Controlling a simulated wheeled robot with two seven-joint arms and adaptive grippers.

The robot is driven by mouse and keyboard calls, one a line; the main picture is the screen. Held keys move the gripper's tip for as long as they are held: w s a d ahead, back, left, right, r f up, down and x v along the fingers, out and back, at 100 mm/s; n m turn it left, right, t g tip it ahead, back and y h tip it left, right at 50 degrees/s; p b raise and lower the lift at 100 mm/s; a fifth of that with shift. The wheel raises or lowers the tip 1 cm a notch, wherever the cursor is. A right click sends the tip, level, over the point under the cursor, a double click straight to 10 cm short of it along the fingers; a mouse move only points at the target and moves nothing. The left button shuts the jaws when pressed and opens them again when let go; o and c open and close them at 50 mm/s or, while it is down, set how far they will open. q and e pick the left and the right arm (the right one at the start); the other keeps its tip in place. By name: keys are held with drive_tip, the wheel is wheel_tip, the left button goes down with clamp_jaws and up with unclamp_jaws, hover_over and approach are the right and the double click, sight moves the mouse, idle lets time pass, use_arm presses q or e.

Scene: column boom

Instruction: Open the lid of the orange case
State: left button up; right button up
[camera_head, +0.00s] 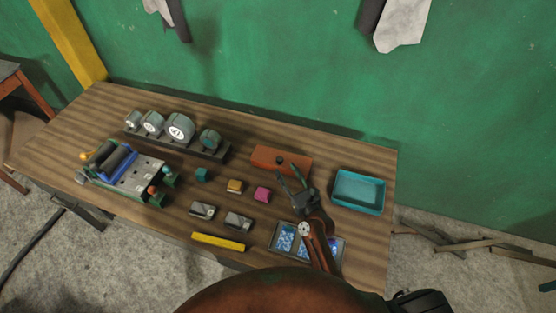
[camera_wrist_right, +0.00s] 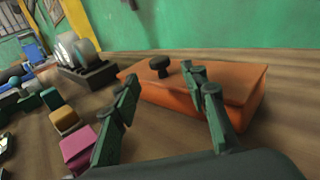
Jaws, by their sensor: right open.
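The orange case (camera_head: 268,158) lies on the wooden table towards the back. Its lid looks closed. In the right wrist view the orange case (camera_wrist_right: 190,97) has a dark round knob (camera_wrist_right: 160,66) on top of the lid. My right gripper (camera_head: 288,174) is open, in front of the case, with its fingers pointing towards it. In the right wrist view its two fingers (camera_wrist_right: 165,100) stand apart with nothing between them, and the right finger overlaps the case; I cannot tell whether it touches. My left gripper is not in view.
A teal tray (camera_head: 358,192) stands right of the case. A pink block (camera_head: 262,194), a yellow block (camera_head: 235,186) and a teal block (camera_head: 203,174) lie to the left. A gauge stand (camera_head: 180,143) is at the back left. A blue-patterned panel (camera_head: 285,237) lies below my right arm.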

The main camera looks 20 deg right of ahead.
sight(281, 160)
drive_tip(key=w, duration=0.3)
drive_tip(key=w+a, duration=0.1)
drive_tip(key=w, duration=0.1)
drive_tip(key=shift+w, duration=0.5)
drive_tip(key=shift+w+a, duration=0.15)
drive_tip(key=shift+w, duration=0.25)
drive_tip(key=c, duration=0.5)
clamp_jaws()
